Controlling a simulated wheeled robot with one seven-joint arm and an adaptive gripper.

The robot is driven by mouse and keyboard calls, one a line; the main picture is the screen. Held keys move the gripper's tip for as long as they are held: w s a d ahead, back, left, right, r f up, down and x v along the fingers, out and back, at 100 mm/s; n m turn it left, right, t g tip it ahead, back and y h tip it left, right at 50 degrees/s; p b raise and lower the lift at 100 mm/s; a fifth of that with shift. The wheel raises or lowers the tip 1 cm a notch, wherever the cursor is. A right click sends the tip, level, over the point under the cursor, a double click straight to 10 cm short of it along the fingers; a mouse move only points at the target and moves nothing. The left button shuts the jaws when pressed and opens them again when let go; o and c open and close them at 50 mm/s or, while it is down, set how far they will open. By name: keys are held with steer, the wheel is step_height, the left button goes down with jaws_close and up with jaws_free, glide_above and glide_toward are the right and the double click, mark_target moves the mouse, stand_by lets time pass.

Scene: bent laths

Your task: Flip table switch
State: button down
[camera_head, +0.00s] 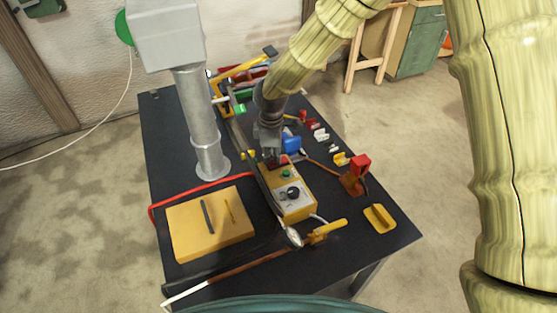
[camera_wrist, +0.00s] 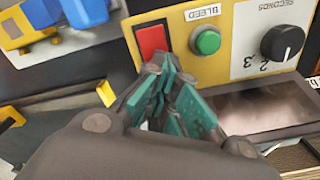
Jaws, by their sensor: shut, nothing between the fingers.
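A yellow control box (camera_head: 300,206) stands on the black table (camera_head: 160,150). Its face carries a red rectangular switch (camera_wrist: 153,43), a green round button (camera_wrist: 207,41) labelled BLEED and a black knob (camera_wrist: 282,42) labelled SECONDS. In the head view the green button (camera_head: 286,174) and the knob (camera_head: 293,193) show on top; the red switch is mostly hidden by my gripper. My gripper (camera_wrist: 168,68) is shut and empty, its fingertips just at the lower edge of the red switch. Whether they touch it I cannot tell. In the head view my gripper (camera_head: 271,158) is over the box's far end.
A grey column (camera_head: 203,125) stands left of the box. A yellow block (camera_head: 210,222) with dark slots lies front left. A red-handled tool (camera_head: 355,175) and a yellow tray (camera_head: 380,218) lie to the right. A blue object (camera_head: 291,143) sits close beside my gripper.

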mark_target(272, 163)
steer(key=shift+r+p, duration=2.7)
steer(key=shift+r, duration=0.75)
